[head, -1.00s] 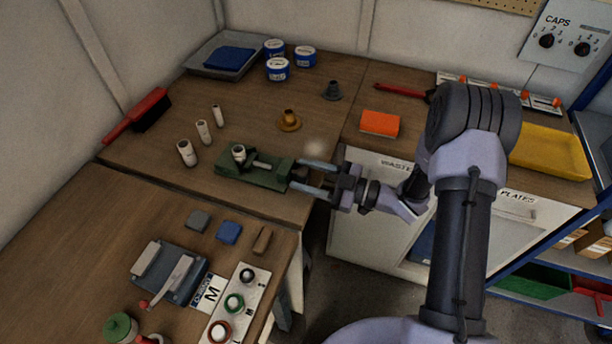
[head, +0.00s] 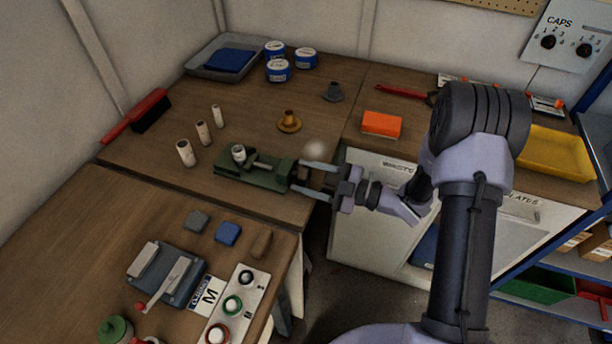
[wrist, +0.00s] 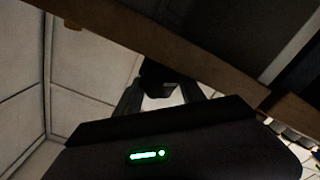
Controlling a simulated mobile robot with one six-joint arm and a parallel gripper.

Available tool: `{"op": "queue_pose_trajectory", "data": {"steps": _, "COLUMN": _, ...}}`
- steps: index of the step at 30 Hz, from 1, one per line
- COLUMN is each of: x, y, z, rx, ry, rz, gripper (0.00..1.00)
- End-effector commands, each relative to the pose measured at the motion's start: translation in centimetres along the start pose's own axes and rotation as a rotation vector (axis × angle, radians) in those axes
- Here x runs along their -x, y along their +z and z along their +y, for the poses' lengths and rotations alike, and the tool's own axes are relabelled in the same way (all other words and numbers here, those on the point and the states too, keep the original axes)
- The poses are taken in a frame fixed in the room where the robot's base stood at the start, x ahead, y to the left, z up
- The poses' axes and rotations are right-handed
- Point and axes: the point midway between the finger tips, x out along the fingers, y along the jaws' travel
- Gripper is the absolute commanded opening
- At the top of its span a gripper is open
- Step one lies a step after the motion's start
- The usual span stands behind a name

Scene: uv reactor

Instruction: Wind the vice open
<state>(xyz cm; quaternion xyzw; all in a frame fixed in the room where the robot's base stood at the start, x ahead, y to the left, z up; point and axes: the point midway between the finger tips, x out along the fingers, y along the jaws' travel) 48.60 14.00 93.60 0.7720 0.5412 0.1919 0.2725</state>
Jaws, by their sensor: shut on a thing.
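The green vice (head: 252,179) lies on the wooden bench near its front edge in the head view. A pale, short tube with a dark opening (head: 239,154) stands upright at its left end, and a grey screw (head: 264,166) runs along its middle. My gripper (head: 304,178) is at the vice's right end, its two fingers reaching left around the dark handle end there. In the wrist view my gripper (wrist: 160,90) has a dark block-like part (wrist: 157,76) between its fingers. The exact contact is hard to see.
Several white tubes (head: 186,153) stand left of the vice, and a brass flanged part (head: 289,122) stands behind it. An orange block (head: 381,124) sits at the right. A lever device (head: 166,273) and small blocks (head: 228,233) are on the nearer bench.

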Motion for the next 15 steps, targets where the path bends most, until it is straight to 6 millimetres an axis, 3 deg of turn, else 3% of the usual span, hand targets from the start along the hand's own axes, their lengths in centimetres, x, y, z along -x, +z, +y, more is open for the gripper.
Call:
{"op": "queue_pose_trajectory", "data": {"steps": 5, "x": 0.06, "y": 0.28, "z": -0.25, "rx": -0.002, "ry": 0.000, "rz": -0.004, "gripper": 0.06}}
{"op": "queue_pose_trajectory", "data": {"steps": 6, "x": 0.06, "y": 0.30, "z": -0.26, "rx": -0.003, "ry": 0.000, "rz": -0.004, "gripper": 0.51}}
{"op": "queue_pose_trajectory", "data": {"steps": 9, "x": 0.07, "y": 0.32, "z": -0.28, "rx": -0.004, "ry": 0.000, "rz": -0.005, "gripper": 0.69}}
{"op": "queue_pose_trajectory", "data": {"steps": 15, "x": 0.08, "y": 0.36, "z": -0.32, "rx": -0.008, "ry": 0.000, "rz": -0.006, "gripper": 0.69}}
